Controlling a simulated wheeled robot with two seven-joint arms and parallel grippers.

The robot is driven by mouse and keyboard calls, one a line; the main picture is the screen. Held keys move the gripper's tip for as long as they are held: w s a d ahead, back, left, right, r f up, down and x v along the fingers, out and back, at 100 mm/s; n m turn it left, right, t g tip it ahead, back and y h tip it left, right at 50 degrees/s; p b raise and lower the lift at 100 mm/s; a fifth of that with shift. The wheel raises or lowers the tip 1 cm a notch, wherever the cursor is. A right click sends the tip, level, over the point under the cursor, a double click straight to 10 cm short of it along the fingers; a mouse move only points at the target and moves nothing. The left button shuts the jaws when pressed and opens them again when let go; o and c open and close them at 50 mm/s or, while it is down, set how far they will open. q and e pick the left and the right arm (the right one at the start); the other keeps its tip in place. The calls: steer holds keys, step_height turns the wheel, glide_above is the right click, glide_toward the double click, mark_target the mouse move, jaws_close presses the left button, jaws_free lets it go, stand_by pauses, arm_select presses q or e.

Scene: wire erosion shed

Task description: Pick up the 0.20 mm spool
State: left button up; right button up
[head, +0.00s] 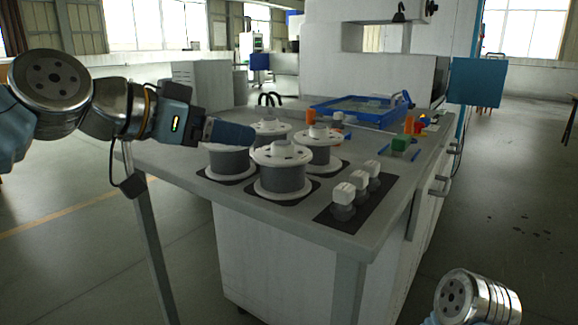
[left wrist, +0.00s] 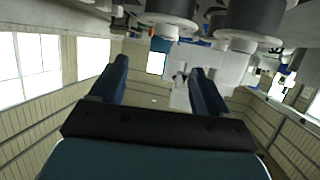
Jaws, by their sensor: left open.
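Several grey wire spools with white flanges stand upright on black pads on the table: a front one (head: 283,178), a left one (head: 229,163), a right one (head: 319,153) and a back one (head: 271,128). No size label is legible, so I cannot tell which is 0.20 mm. My left gripper (head: 232,132) points right, over the left spool in the picture, hiding its top. In the left wrist view my left gripper (left wrist: 160,78) has its fingers apart with nothing between them; spools (left wrist: 172,8) show at the top edge. My right gripper is out of view.
Small white-capped jars (head: 343,200) stand on a dark mat at the table's front right. A blue tray (head: 355,112), a green block (head: 400,143) and orange items (head: 409,122) lie behind. A large white machine (head: 375,60) stands at the back.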

arm_select(q)
glide_toward(281, 142)
steer(key=d, duration=0.2)
steer(key=x, duration=0.2)
steer(key=p+x, duration=0.1)
steer(key=x, duration=0.1)
steer(key=a+x, duration=0.1)
steer(key=x, duration=0.1)
steer(key=shift+w+d+f, duration=0.2)
steer(key=shift+w+f, duration=0.3)
steer(key=shift+w, duration=0.05)
jaws_close()
steer(key=shift+r, duration=0.15)
